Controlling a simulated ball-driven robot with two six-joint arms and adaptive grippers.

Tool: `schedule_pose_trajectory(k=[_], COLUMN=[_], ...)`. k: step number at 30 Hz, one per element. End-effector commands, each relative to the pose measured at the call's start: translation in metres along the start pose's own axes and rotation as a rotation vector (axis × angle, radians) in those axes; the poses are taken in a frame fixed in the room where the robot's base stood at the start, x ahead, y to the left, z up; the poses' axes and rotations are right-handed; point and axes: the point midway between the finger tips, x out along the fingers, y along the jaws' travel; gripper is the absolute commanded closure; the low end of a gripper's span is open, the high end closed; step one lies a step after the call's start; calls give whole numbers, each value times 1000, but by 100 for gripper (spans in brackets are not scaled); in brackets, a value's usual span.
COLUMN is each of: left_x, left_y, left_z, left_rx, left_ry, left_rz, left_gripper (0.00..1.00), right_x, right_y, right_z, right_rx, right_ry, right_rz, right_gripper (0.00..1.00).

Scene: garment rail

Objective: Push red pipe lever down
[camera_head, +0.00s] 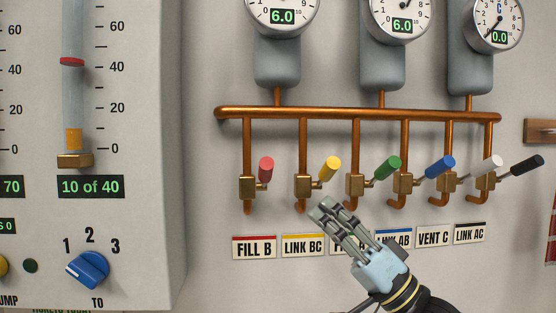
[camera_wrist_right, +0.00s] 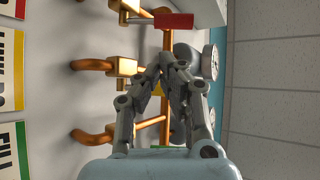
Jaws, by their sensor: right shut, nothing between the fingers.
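The red lever (camera_head: 266,169) is the leftmost in a row of coloured levers. It tilts upward from its brass valve (camera_head: 247,187), above the FILL B label (camera_head: 254,247). It also shows at the top of the right wrist view (camera_wrist_right: 172,21). My right gripper (camera_head: 322,211) is shut and empty, to the right of and below the red lever, apart from it in the head view. In the wrist view its fingertips (camera_wrist_right: 166,66) are close together, below the red lever in the picture. My left gripper is not in view.
The yellow lever (camera_head: 330,168) is just above my right gripper; green (camera_head: 387,168), blue (camera_head: 440,166), white (camera_head: 487,165) and black (camera_head: 526,166) levers follow rightward. A copper pipe (camera_head: 350,113) runs above them. A panel with a blue knob (camera_head: 88,269) stands at left.

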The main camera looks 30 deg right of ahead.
Motion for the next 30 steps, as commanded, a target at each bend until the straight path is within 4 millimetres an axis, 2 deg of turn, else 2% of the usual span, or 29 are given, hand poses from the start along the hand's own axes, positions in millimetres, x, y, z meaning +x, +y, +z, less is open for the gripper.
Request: schedule_pose_trajectory(k=[5,17,20,30], left_x=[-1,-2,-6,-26], left_y=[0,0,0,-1], left_z=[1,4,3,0], left_rx=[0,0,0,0], left_ry=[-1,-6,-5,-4], left_rz=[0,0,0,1], left_gripper=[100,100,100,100], right_x=[1,5,17,78], right_y=[-10,-11,-13,-17], right_z=[-9,-9,-10,-12], right_rx=[32,34,33,33], right_ry=[13,15,18,18], right_rz=[-67,-71,-72,-72], right_gripper=[100,100,100,100])
